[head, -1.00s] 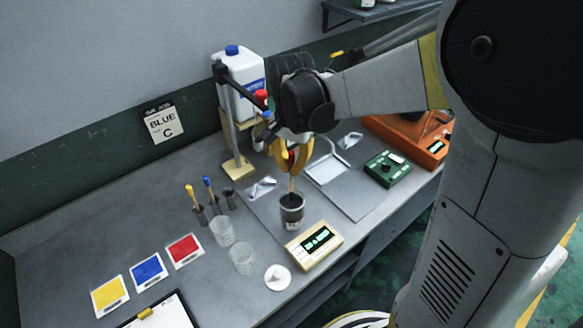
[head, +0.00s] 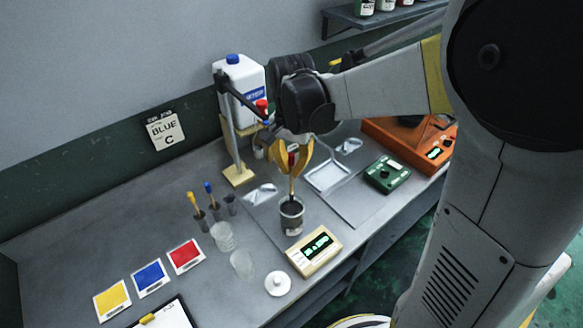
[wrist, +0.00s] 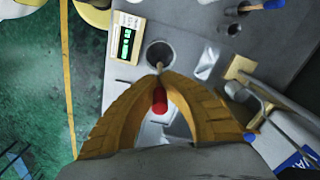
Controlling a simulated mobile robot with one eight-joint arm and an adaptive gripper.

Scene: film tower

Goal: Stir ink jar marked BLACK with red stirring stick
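My gripper (head: 292,174) is shut on the red stirring stick, whose red end (wrist: 160,101) shows between the yellow fingers in the wrist view. The stick points down, and its lower part reaches the mouth of a dark open jar (head: 291,220). The jar stands upright on the bench, with dark contents; it also shows in the wrist view (wrist: 160,53), just past the fingertips. I cannot read a BLACK marking on it. How deep the stick goes is hidden.
A display box (head: 315,249) and white lid (head: 278,284) are near the jar. Clear cups (head: 223,236) and a holder with yellow and blue sticks (head: 208,212) stand left. A stand (head: 238,174) and white jug (head: 243,88) are behind. A green box (head: 386,174) is right.

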